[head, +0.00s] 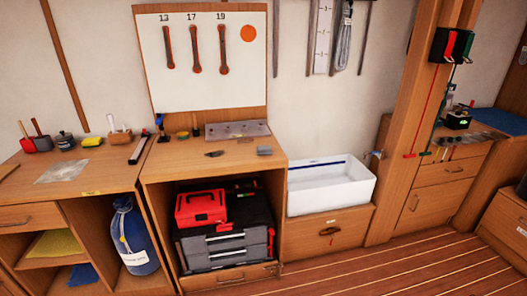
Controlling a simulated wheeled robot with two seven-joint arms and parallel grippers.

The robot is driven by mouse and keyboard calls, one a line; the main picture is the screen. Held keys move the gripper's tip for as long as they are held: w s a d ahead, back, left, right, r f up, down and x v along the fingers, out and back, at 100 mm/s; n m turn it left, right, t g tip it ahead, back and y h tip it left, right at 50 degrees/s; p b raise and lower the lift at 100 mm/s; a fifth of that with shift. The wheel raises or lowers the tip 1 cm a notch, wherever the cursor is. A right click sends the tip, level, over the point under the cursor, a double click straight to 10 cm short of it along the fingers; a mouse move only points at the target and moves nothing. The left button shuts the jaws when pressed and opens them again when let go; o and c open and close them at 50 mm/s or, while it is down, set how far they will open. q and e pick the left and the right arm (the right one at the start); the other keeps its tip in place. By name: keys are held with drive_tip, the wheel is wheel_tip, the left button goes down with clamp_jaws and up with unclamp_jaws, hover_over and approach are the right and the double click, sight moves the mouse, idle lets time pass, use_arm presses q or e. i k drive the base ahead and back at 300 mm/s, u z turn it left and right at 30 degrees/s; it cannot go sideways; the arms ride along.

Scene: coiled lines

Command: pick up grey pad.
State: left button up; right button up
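A small grey pad (264,150) lies flat near the right front of the middle wooden workbench (190,168) in the head view. A small dark item (214,154) lies to its left, and a flat grey metal plate (238,130) is behind it. Nothing touches the pad that I can see. Neither of my grippers shows in the head view.
A red toolbox (201,207) stands on grey drawers in the open bay below. A black-and-red tool (142,148) lies on the left. Striped floor (400,265) is clear at front right.

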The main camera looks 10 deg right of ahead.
sight(265, 150)
drive_tip(key=u, duration=0.7)
drive_tip(key=i, duration=1.95)
drive_tip(key=z, duration=0.8)
